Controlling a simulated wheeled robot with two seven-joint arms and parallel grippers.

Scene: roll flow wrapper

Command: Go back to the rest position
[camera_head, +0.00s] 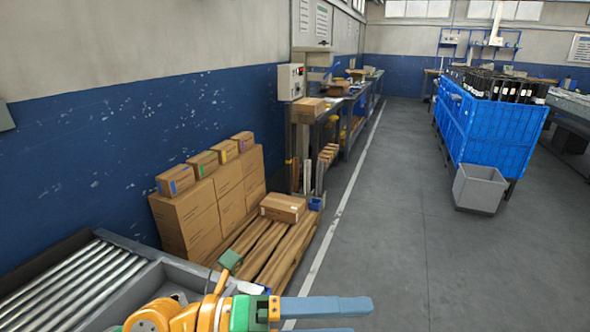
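My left gripper (345,321) is at the bottom edge of the head view, on an orange and green arm coming in from the left. Its blue-grey fingers point right. The upper finger shows fully, and only a sliver of the lower one shows at the frame edge. A gap with bare floor lies between them, and nothing is held. My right gripper is not in view.
A roller conveyor (70,285) is at lower left. Stacked cartons (205,215) and a single carton (283,207) rest on a wooden pallet (268,252). A blue cart (490,130) and grey bin (479,188) stand right. The central floor is clear.

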